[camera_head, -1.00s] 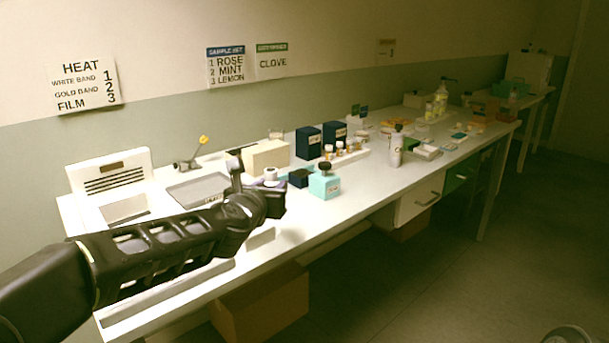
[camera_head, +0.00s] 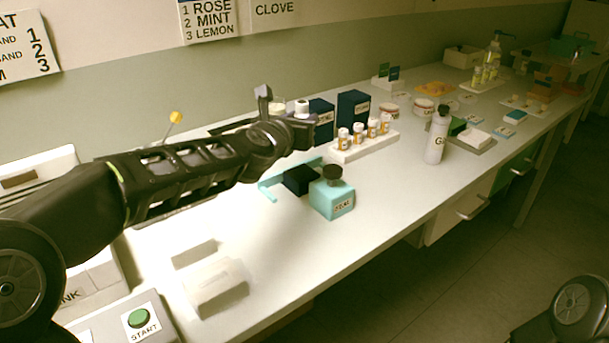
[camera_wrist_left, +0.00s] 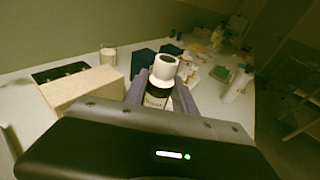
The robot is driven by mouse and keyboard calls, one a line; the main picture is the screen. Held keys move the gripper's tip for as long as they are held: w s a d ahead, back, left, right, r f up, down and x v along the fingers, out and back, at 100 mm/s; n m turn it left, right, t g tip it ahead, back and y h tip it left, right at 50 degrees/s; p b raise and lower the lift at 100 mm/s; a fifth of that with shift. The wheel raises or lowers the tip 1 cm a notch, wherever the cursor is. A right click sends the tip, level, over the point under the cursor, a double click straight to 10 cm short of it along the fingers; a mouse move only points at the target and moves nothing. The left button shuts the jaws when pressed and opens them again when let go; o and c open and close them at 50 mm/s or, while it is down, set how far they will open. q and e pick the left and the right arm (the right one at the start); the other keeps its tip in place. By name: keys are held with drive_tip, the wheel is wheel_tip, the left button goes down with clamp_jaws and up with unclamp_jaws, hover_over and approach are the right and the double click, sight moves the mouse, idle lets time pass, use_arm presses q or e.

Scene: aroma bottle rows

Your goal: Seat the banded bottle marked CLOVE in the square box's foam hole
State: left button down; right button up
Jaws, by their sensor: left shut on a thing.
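My left gripper (camera_head: 288,128) is shut on a bottle with a white cap (camera_head: 301,108), held upright above the table. In the left wrist view the bottle (camera_wrist_left: 158,97) has a dark body and a pale label between the fingers; its lettering is too small to read. A small dark navy square block or box (camera_head: 300,180) lies below the gripper, beside a teal block-shaped bottle (camera_head: 332,199) with a dark cap. Two taller navy boxes (camera_head: 353,107) stand behind; I cannot make out a foam hole in any box. My right gripper is out of view.
A white rack (camera_head: 365,147) holds several small amber bottles. A green START button (camera_head: 138,318) is at lower left. The table front, right of the teal bottle, is clear.

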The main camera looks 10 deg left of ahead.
use_arm(q)
wheel_tip(320, 180, down, 6)
drive_tip(key=b, duration=0.3)
drive_tip(key=shift+b, duration=0.4)
drive_tip(key=shift+f, duration=0.2)
drive_tip(key=shift+r, duration=0.1)
drive_tip(key=shift+f+b, duration=0.8)
drive_tip(key=shift+f, duration=1.1)
drive_tip(key=shift+f, duration=0.1)
drive_tip(key=c, duration=1)
unclamp_jaws()
